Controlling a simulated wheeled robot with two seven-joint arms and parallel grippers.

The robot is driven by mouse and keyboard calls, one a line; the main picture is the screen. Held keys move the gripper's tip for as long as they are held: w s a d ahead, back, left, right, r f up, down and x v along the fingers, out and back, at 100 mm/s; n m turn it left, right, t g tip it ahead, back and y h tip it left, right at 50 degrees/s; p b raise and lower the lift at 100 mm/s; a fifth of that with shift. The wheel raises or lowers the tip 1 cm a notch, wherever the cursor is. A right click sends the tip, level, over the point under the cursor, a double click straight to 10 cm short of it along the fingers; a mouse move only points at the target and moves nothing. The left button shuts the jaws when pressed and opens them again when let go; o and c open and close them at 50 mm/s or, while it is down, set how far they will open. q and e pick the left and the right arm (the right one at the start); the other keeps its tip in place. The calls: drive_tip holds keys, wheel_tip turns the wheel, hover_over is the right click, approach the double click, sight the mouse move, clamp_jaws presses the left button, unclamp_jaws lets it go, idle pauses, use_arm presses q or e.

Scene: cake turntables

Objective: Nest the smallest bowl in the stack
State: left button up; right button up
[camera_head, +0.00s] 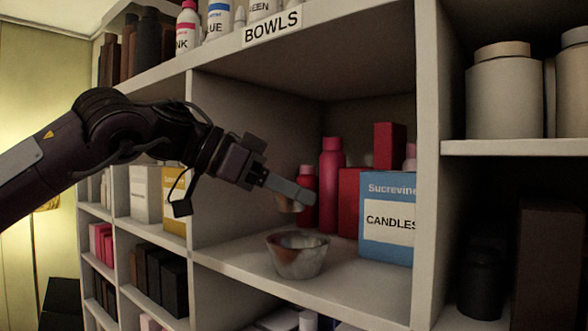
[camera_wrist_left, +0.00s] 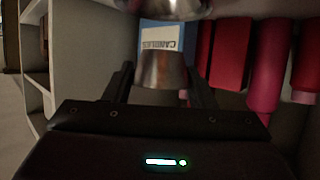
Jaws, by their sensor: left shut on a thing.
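My left gripper (camera_head: 292,190) is shut on a small metallic bowl (camera_head: 287,204). It holds this bowl in the air above the bowl stack (camera_head: 298,260), apart from it. The stack stands upright on the shelf board, with a mottled grey outside and a reddish-brown inside. How many bowls are nested in it I cannot tell. In the left wrist view the small bowl (camera_wrist_left: 163,70) sits between the two fingers (camera_wrist_left: 160,85), and the stack's rim (camera_wrist_left: 180,10) shows at the top edge. My right gripper is not in view.
The compartment under the BOWLS label (camera_head: 272,27) also holds a blue candles box (camera_head: 385,190), red boxes (camera_head: 349,200) and red bottles (camera_head: 332,165) behind and right of the stack. Upright dividers (camera_head: 428,180) bound it. Shelf board left of the stack is clear.

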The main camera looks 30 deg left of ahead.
sight(284, 211)
use_arm(q)
drive_tip(key=f, duration=0.1)
drive_tip(key=w+d+f, duration=0.1)
drive_tip(key=f, duration=0.1)
drive_tip(key=shift+d, duration=0.2)
drive_tip(key=shift+a+f, duration=0.1)
drive_tip(key=shift+f, duration=0.1)
drive_tip(key=shift+s+a+f, duration=0.15)
drive_tip(key=shift+s+f, duration=0.05)
drive_tip(key=shift+s+a+f, duration=0.1)
drive_tip(key=shift+a, duration=0.05)
drive_tip(key=o, duration=0.6)
drive_tip(key=shift+d, duration=0.2)
drive_tip(key=o, duration=0.5)
drive_tip(key=shift+c, duration=0.2)
drive_tip(key=shift+a, duration=0.15)
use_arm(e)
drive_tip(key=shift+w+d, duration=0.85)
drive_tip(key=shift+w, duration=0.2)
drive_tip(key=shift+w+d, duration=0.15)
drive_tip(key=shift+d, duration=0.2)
